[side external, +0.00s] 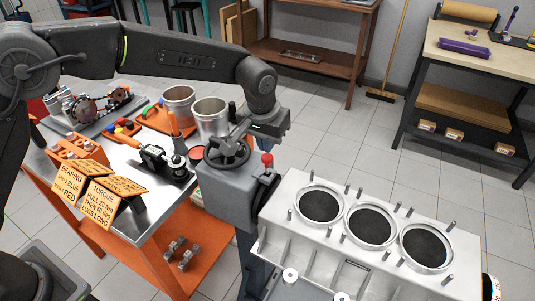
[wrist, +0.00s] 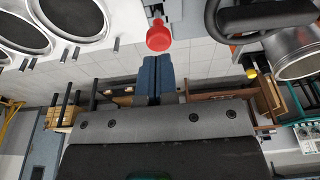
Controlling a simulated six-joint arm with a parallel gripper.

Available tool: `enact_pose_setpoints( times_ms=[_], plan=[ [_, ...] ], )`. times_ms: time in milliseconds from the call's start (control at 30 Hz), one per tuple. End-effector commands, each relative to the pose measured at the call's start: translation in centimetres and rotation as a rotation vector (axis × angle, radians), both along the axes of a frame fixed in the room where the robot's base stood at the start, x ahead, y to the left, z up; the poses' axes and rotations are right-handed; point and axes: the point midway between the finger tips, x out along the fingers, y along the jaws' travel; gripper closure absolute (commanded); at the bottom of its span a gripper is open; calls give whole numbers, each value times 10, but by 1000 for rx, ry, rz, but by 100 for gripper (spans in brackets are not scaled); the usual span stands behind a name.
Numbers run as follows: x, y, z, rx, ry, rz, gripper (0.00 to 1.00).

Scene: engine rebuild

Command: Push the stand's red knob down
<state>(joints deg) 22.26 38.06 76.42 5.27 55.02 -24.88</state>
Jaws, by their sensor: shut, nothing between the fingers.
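The red knob (side external: 267,159) stands on a short lever at the right side of the grey stand (side external: 228,198), beside the engine block. In the wrist view the red knob (wrist: 159,36) is just beyond the fingertips, with a visible gap. My gripper (wrist: 158,60) is shut and empty, its two blue fingers side by side. In the side view my wrist is above the stand's handwheel (side external: 227,153); the fingers are hard to make out there.
The white engine block (side external: 320,245) with three open bores is right of the stand. An orange-framed bench (side external: 150,205) at left holds metal cylinders (side external: 211,118), tools and orange signs (side external: 110,200). Open floor lies behind the block.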

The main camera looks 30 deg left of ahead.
Motion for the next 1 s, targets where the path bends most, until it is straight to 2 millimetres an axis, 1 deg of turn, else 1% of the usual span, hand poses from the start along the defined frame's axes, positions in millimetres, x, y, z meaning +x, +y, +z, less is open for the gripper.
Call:
enact_pose_setpoints(
  times_ms=[233, 1000],
  plan=[
    [0, 0, -1, 0, 0, 0, 100],
    [0, 0, -16, 1, 1, 0, 100]
  ],
)
